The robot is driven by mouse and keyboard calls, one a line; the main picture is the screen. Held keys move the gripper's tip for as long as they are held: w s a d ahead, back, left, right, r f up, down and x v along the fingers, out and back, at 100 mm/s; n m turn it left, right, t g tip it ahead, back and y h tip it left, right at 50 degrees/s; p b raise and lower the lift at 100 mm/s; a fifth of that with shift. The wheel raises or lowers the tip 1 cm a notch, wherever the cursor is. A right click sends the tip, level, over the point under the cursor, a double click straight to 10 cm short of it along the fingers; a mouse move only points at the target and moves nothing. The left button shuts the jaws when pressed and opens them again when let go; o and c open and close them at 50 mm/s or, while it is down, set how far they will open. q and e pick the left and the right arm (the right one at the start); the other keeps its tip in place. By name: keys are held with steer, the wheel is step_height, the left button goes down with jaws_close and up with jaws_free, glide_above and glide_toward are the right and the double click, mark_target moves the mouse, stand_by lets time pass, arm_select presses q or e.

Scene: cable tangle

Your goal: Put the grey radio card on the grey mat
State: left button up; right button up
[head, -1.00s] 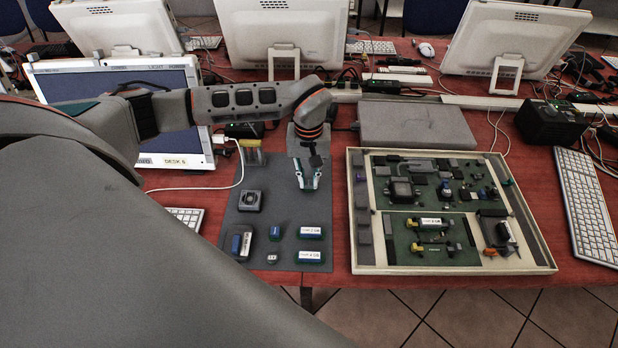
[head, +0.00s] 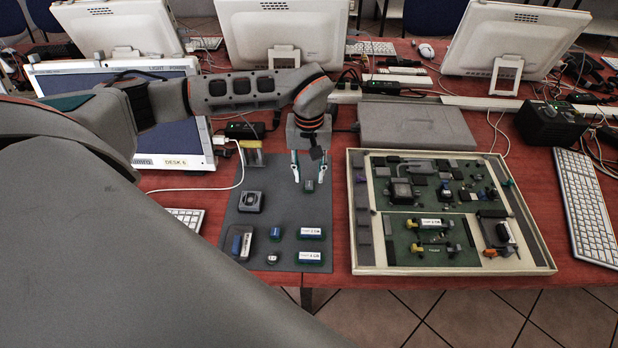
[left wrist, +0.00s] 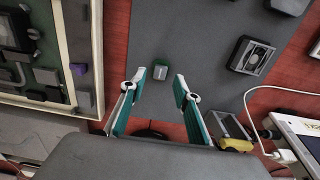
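The grey radio card, as I take it, is the small grey-topped piece with green edges (head: 308,185) lying on the grey mat (head: 282,205), near the mat's right edge. It also shows in the left wrist view (left wrist: 161,72), flat on the mat. My left gripper (head: 303,181) is open over the mat, with its fingers spread to either side of the card; in the left wrist view the fingertips (left wrist: 160,82) are clear of it. My right gripper is not in view.
The mat also holds a fan-like block (head: 250,201), labelled modules (head: 310,232) and small blue and grey parts. A cream tray (head: 352,255) with green boards stands to the right. A white cable (head: 238,170) crosses the mat's left edge. A laptop-like screen (head: 170,120) stands behind.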

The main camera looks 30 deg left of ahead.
mark_target(309, 183)
arm_select(q)
step_height(309, 183, up, 9)
steer(key=shift+r, duration=0.15)
steer(key=shift+s, duration=0.1)
stand_by(0.6)
